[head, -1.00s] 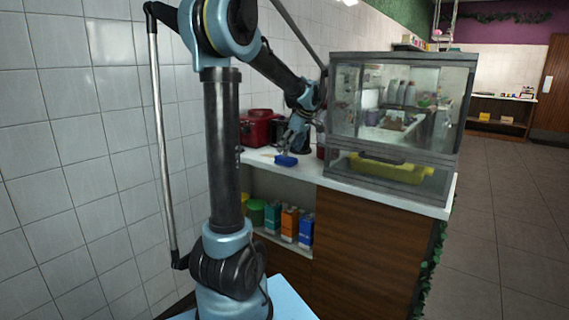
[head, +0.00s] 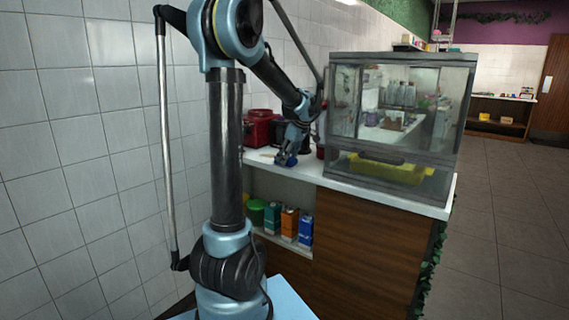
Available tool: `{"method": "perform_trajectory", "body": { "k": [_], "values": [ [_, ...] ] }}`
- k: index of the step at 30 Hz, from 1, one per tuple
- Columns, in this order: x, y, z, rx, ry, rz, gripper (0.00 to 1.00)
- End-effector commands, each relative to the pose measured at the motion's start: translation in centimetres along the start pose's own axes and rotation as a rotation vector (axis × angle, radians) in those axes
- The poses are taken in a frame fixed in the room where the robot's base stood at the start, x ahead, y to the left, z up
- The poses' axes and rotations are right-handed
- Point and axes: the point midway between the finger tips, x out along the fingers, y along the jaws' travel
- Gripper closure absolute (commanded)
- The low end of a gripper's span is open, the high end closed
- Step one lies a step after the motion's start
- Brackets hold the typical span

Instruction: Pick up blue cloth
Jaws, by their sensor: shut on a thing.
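The blue cloth (head: 287,161) is a small dark-blue patch on the white counter, left of the glass display case. My gripper (head: 285,154) points down at it from above and is shut on it. The fingers cover part of the cloth. At this size I cannot tell whether the cloth is lifted clear of the counter.
The glass display case (head: 398,125) with a yellow tray (head: 390,169) inside stands close to the right of my gripper. A red container (head: 259,128) stands behind on the counter (head: 405,197). Several coloured cartons (head: 289,222) and a green tub (head: 256,211) sit on the shelf below.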

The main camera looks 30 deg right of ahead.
Motion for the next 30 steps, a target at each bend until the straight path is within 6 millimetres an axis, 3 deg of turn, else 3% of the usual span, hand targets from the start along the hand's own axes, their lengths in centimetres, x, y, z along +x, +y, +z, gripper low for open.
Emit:
{"method": "perform_trajectory", "body": {
  "k": [8,21,30],
  "values": [
    [-0.7,0.0,-0.3,0.0,0.0,0.0,0.77],
    [-7.0,0.0,-3.1,0.0,0.0,0.0,0.77],
    [-9.1,0.0,-4.1,0.0,0.0,0.0,0.77]
  ]
}}
